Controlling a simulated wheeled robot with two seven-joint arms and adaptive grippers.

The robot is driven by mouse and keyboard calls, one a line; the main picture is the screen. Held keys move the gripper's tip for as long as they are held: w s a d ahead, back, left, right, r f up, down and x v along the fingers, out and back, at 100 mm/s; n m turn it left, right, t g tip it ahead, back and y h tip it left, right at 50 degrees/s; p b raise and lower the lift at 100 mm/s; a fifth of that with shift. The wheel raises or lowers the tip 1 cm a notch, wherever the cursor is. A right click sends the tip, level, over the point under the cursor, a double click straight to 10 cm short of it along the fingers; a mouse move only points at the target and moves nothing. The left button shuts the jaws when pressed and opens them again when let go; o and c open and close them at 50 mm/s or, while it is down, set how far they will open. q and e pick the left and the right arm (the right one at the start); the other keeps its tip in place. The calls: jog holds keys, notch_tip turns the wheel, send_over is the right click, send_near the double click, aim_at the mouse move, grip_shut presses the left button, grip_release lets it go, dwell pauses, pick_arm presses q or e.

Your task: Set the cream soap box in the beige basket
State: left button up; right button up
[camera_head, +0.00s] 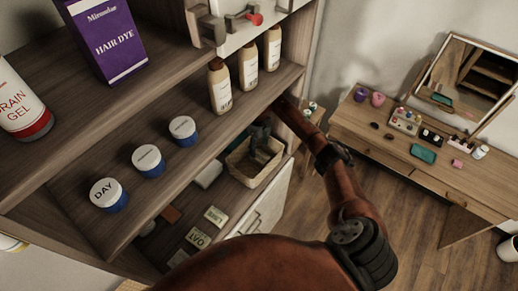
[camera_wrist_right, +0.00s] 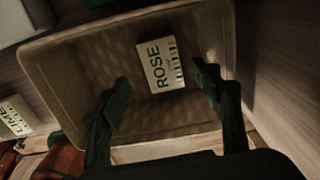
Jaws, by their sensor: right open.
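The beige basket (camera_head: 243,172) stands on the lower shelf at its right end. In the right wrist view the basket (camera_wrist_right: 75,75) fills most of the picture. A cream soap box (camera_wrist_right: 160,66) marked ROSE lies flat on the basket floor. My right gripper (camera_head: 261,137) reaches down into the basket. In the right wrist view the right gripper (camera_wrist_right: 162,84) has its two dark green fingers spread apart, with nothing between them; the box lies beyond the fingertips. In the head view the box inside the basket is hidden. My left gripper is not in view.
More soap boxes, one marked OAT (camera_head: 198,238) and another pale one (camera_head: 215,216), lie left of the basket. A grey-white box (camera_head: 208,174) is beside it. Jars (camera_head: 148,160) and bottles (camera_head: 219,86) stand on the shelf above. A dressing table (camera_head: 440,180) is at right.

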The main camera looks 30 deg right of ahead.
aim_at(259, 156)
notch_tip(259, 156, up, 6)
jog(key=b, duration=0.1)
dwell(0.4)
